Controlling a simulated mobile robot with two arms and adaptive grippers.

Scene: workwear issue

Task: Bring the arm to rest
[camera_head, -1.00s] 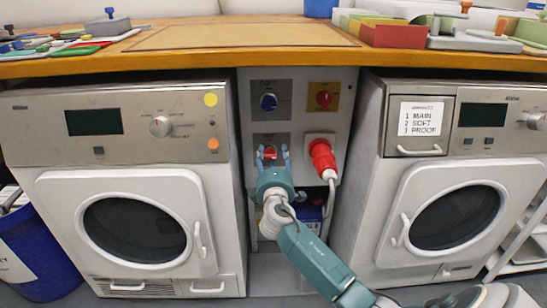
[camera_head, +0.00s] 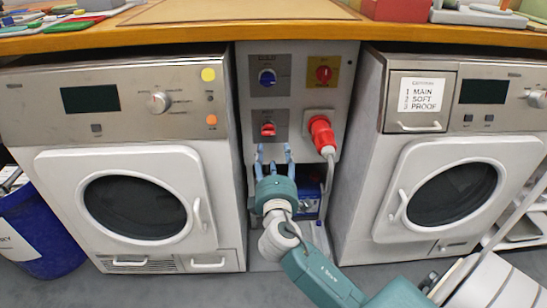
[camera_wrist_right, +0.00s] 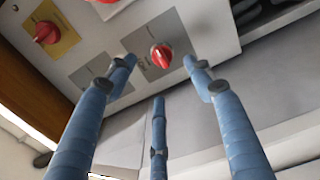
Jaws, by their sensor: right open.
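My right gripper (camera_head: 273,152) is open and empty in the head view, in front of the gap between the two machines, just below the lower red knob (camera_head: 268,129) on the grey control panel. In the right wrist view its blue fingers (camera_wrist_right: 160,75) are spread, and the same red knob (camera_wrist_right: 161,55) shows beyond them, apart from the fingers. My right arm (camera_head: 320,278) reaches in from the lower right. My left gripper is not in view.
The panel also has a blue knob (camera_head: 267,77), an upper red knob (camera_head: 323,73) and a red plug (camera_head: 321,134) with a hanging cable. Washing machines stand left (camera_head: 35,135) and right (camera_head: 370,165). A wooden counter (camera_head: 200,36) runs above. A blue bin (camera_head: 40,232) stands at left.

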